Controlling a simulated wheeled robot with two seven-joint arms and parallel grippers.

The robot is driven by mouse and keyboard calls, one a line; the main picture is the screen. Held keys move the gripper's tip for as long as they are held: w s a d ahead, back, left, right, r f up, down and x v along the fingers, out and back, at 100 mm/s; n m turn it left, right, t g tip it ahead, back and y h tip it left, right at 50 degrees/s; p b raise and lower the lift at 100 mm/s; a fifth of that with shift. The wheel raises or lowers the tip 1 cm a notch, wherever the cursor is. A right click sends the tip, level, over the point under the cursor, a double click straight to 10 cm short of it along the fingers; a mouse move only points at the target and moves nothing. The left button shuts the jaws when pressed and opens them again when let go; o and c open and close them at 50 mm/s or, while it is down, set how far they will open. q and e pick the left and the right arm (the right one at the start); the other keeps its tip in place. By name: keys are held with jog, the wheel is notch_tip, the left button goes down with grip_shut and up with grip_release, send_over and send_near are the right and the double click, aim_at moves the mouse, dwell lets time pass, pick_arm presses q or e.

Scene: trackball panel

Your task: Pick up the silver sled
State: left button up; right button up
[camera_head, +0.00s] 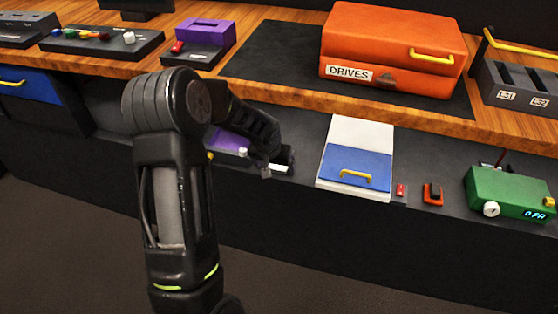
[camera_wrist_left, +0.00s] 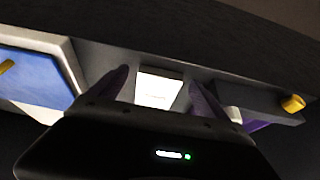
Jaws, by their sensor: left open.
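A small pale, bright block, which looks like the silver sled (camera_wrist_left: 158,88), lies between the two fingers of my left gripper (camera_wrist_left: 160,78) in the left wrist view. The fingers stand apart on either side of it, with no clear contact. In the head view my left gripper (camera_head: 268,168) reaches down to the lower shelf, and a pale strip of the sled (camera_head: 280,168) shows beside it. The rest of the sled is hidden by my gripper. My right gripper is not in view.
Left of the gripper is a purple unit (camera_head: 230,142); to its right is a white and blue panel (camera_head: 355,168) with a yellow handle. A green box (camera_head: 510,192) stands further right. The wooden shelf (camera_head: 290,93) overhangs behind, bearing an orange case (camera_head: 394,40).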

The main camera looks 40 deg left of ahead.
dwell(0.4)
pick_arm(q)
jog(key=c, duration=1.6)
jog(key=shift+r, duration=0.8)
notch_tip(320, 180, up, 2)
jog(key=shift+w+r+p, duration=0.1)
jog(key=shift+r+p, duration=0.05)
jog(key=shift+p, duration=0.3)
jog(key=s+d+b, duration=0.1)
jog(key=s+d, duration=0.2)
jog(key=s, duration=0.5)
jog(key=s+d+b, duration=0.2)
jog(key=s+d, duration=0.1)
jog(key=s, duration=0.6)
jog(key=shift+f, duration=0.2)
